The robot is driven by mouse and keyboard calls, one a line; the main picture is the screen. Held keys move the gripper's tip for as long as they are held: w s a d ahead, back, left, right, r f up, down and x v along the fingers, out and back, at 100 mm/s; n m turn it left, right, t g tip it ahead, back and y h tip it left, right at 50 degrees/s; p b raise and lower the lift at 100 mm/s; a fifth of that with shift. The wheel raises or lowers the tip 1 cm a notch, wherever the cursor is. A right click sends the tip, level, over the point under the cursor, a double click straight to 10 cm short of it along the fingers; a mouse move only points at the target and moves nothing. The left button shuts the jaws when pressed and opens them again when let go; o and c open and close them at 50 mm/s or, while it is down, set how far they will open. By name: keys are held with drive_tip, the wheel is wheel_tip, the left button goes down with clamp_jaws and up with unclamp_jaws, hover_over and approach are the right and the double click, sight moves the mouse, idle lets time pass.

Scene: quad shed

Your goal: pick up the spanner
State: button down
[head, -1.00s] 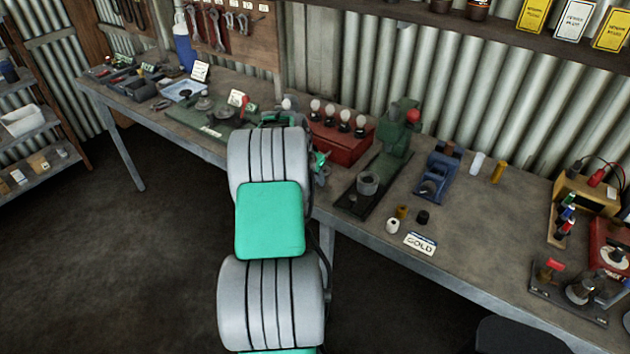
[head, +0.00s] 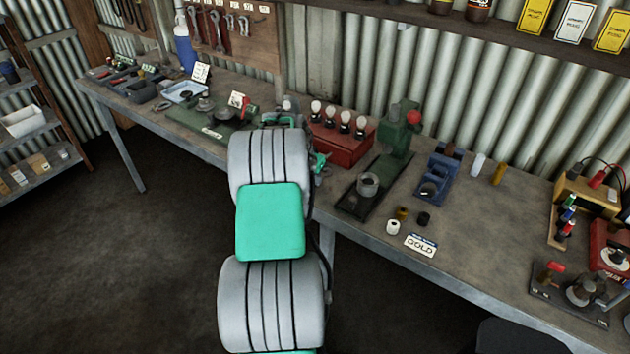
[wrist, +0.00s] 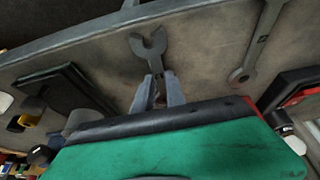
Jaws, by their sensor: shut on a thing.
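In the wrist view, a grey metal spanner (wrist: 149,47) has its open-jawed end pointing up, away from my gripper. The two grey fingers of my gripper (wrist: 158,86) are shut on its lower part. The rest of the spanner is hidden behind the fingers and the green and black gripper body. In the head view my arm covers the gripper, and I cannot make out the held spanner there.
Another grey spanner (wrist: 257,42) shows at the right in the wrist view. In the head view, several spanners hang on a board (head: 256,45). A red box (head: 338,146) with bulbs and a green press (head: 398,140) stand on the bench, right of my arm.

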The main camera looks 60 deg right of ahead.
drive_tip(key=shift+r, duration=0.1)
drive_tip(key=shift+r, duration=0.55)
drive_tip(key=s+a+r+b, duration=0.4)
drive_tip(key=s+a+r, duration=0.5)
drive_tip(key=r, duration=0.3)
drive_tip(key=shift+s+a+b, duration=0.25)
drive_tip(key=shift+a+b, duration=0.15)
drive_tip(key=shift+a, duration=0.3)
wheel_tip(320, 180, up, 4)
drive_tip(key=p, duration=0.2)
drive_tip(key=shift+f+p, duration=0.1)
drive_tip(key=shift+p, duration=0.25)
